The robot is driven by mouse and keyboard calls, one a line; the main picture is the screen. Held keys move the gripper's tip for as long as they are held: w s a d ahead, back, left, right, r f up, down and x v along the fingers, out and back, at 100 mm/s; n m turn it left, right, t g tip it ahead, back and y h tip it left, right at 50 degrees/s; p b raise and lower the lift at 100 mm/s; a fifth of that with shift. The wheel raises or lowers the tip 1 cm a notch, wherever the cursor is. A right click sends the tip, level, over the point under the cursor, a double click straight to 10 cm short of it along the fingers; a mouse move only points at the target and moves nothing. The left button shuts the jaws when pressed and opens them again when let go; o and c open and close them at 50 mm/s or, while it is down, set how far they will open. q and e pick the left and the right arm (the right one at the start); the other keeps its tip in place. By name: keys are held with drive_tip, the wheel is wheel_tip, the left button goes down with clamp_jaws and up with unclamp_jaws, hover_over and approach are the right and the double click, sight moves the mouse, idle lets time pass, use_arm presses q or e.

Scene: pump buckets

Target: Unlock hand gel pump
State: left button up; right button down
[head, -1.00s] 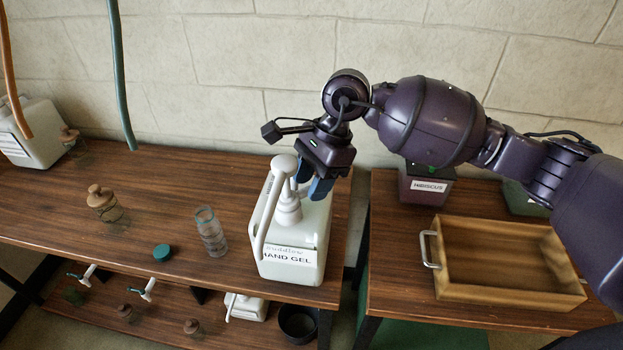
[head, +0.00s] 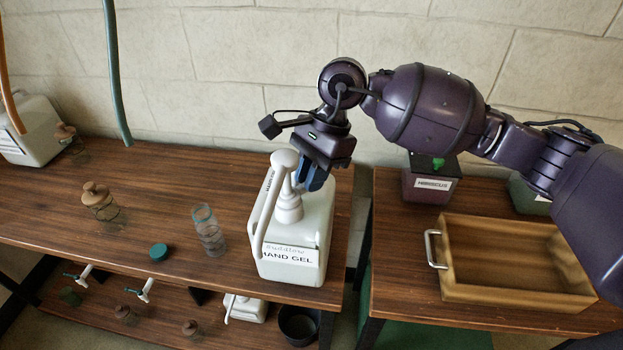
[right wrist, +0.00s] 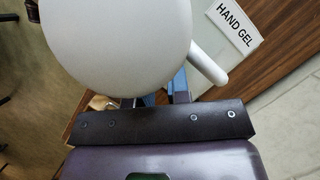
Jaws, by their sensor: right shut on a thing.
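The white hand gel bottle (head: 304,240) stands upright on the wooden bench near its right end, with a "HAND GEL" label on its front. Its white pump (head: 284,160) sits on top, with the long nozzle pointing down toward the front left. My right gripper (head: 308,184) is at the pump's right side, its blue fingers shut on the pump. In the right wrist view, the round pump top (right wrist: 115,45) fills much of the picture and hides most of the fingers, and the nozzle (right wrist: 208,64) sticks out beside it. My left gripper is not in view.
A clear glass (head: 208,232), a teal cap (head: 158,252) and a corked jar (head: 98,200) stand left of the bottle. A wooden tray (head: 520,304) and a hibiscus container (head: 430,182) are on the right table. A gap separates bench and table.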

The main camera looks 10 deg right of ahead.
drive_tip(key=shift+w+f+n+b, duration=0.25)
drive_tip(key=shift+f+n+b, duration=0.05)
drive_tip(key=shift+n+b, duration=0.1)
drive_tip(key=shift+w+a+n+g+b, duration=0.1)
drive_tip(key=shift+a+n+g+b, duration=0.05)
drive_tip(key=shift+n+g+b, duration=0.2)
drive_tip(key=shift+w+a+r+n+b, duration=0.1)
drive_tip(key=shift+w+r+n+b, duration=0.05)
drive_tip(key=shift+n+b, duration=0.3)
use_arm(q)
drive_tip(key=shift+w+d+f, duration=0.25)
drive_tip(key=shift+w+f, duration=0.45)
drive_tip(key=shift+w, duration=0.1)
use_arm(e)
drive_tip(key=shift+r, duration=0.2)
